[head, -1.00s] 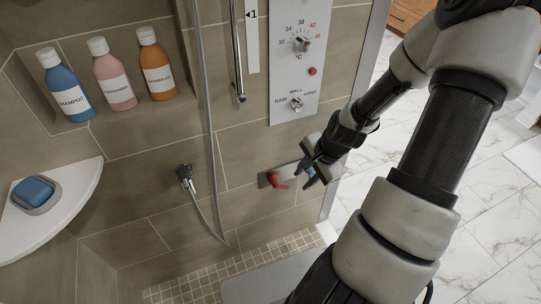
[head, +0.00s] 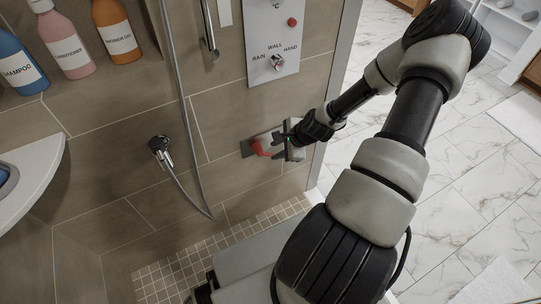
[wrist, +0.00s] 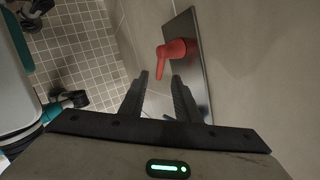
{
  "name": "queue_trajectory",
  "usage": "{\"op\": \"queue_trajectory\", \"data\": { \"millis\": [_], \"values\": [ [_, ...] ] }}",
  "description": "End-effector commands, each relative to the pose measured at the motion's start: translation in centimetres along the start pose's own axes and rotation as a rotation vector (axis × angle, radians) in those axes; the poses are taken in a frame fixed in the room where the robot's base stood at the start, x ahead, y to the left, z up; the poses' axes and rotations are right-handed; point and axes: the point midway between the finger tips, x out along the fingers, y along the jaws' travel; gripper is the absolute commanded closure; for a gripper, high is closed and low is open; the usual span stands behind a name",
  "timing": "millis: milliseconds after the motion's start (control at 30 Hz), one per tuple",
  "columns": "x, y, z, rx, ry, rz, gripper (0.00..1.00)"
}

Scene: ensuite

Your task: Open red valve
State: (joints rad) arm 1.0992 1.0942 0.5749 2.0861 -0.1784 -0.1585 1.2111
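The red valve (head: 262,148) is a red lever handle on a grey metal plate (head: 247,149) low on the tiled shower wall. It also shows in the wrist view (wrist: 173,51), with its lever pointing down toward my fingers. My gripper (head: 276,146) is at the plate, just right of the red valve. In the wrist view my gripper (wrist: 160,78) has its two dark fingers apart, and the red lever's tip lies just ahead of and between the fingertips. I cannot tell if they touch. A small blue part shows at the plate's lower end, mostly hidden by my gripper.
A hand shower holder (head: 160,148) with a hanging hose is on the wall to the left. A control panel (head: 275,42) is above. A corner shelf (head: 35,180) and several bottles are at left. Marble floor (head: 470,200) is open at right.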

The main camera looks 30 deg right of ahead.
Motion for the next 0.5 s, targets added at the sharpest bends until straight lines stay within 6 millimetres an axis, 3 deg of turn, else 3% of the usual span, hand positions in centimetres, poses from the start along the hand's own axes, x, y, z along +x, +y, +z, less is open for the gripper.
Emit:
{"op": "queue_trajectory", "data": {
  "millis": [33, 200, 500],
  "values": [
    [1.4, 0.1, 0.0, -0.003, -0.002, 0.001, 0.70],
    [4.1, 0.1, 0.0, -0.002, -0.001, 0.001, 0.70],
    [5.8, 0.0, 0.0, 0.000, 0.000, 0.001, 0.70]
  ]
}}
